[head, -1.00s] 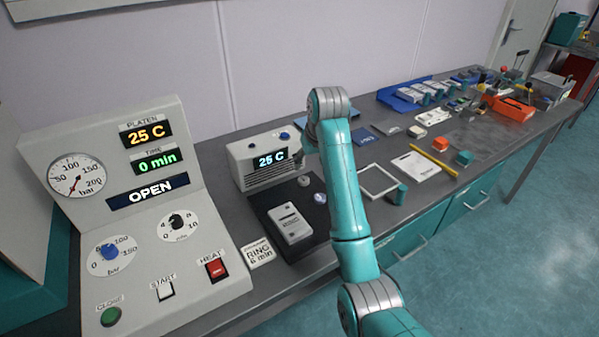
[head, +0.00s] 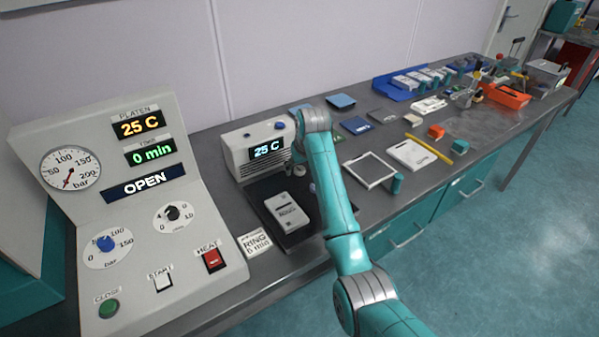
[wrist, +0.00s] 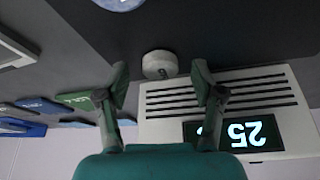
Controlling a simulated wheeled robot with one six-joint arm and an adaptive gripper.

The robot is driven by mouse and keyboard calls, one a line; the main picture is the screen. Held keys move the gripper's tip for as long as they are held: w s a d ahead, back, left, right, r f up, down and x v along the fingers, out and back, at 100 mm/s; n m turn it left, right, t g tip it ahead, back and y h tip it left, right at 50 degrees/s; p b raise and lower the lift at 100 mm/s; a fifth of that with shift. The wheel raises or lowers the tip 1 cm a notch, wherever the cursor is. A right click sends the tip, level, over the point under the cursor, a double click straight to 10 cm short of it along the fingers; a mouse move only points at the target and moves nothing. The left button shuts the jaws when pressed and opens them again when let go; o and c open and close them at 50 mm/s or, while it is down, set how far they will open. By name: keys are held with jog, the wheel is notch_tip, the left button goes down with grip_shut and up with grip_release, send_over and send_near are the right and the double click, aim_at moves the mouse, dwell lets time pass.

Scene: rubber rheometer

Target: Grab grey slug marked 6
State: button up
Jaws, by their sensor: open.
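A short round grey-white piece (wrist: 160,64) stands on the dark mat in the wrist view, between and just beyond my fingertips. It may be the grey slug, but no 6 can be read on it. A second pale round piece (wrist: 118,3) is cut off at the top edge of that view. My gripper (wrist: 160,82) is open and empty, one finger on each side of the nearer piece and apart from it. In the head view my arm largely hides the gripper and the round pieces.
A white unit reading 25 C (head: 258,152) stands close behind the mat (head: 262,196). A grey block (head: 287,211) lies on the mat. The control panel (head: 125,200) reads OPEN at left. A white square frame (head: 370,170) and several small items fill the bench to the right.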

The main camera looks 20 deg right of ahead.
jog(key=shift+f, duration=0.1)
jog(key=c, duration=1)
